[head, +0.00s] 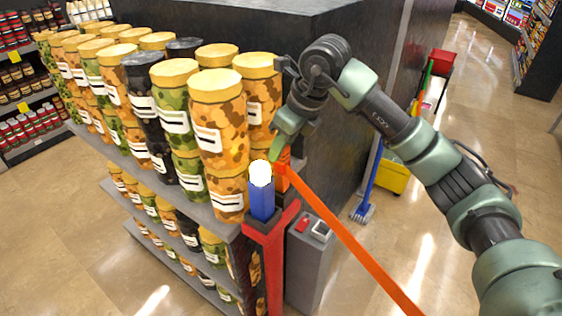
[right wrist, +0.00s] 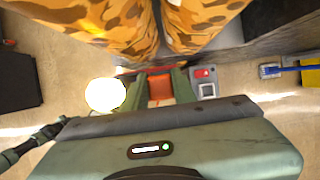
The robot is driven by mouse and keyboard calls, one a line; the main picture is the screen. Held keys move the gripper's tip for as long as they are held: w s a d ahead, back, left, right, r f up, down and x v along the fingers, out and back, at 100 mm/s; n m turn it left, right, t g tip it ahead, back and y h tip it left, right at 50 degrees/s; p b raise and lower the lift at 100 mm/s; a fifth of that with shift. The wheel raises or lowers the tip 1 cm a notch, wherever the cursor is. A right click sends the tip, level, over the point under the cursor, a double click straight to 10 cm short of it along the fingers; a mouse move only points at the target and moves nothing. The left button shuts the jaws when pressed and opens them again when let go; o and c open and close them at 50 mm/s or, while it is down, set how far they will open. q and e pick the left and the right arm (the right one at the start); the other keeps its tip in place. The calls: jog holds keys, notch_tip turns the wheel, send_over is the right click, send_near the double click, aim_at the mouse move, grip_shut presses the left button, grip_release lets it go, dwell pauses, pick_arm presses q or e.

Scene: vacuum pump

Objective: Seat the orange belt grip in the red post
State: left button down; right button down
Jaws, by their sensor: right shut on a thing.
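The red post (head: 264,262) stands at the end of the shelf, with a blue cylinder with a glowing white top (head: 262,200) at its top. My right gripper (head: 282,152) is shut on the orange belt grip (head: 284,172), just behind and to the right of the blue cylinder. In the right wrist view the orange belt grip (right wrist: 160,88) sits between the fingers. An orange belt (head: 345,237) runs from the grip down to the lower right. The grip appears near the post's top; whether they touch is hidden. My left gripper is not in view.
Camouflage-patterned jars (head: 218,115) crowd the shelf close to the left of my gripper. A grey box with a red button (head: 309,255) stands right of the post. A blue broom (head: 370,190) and yellow bucket (head: 392,176) stand farther right. Open floor lies at right.

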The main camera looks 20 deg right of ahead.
aim_at(281, 164)
jog(key=shift+f+p, duration=0.35)
jog(key=shift+f, duration=2.15)
jog(key=c, duration=1.4)
grip_release()
jog(key=b+v, duration=0.1)
jog(key=v, duration=1.1)
jog(key=shift+b, duration=0.4)
jog(key=shift+s, duration=0.1)
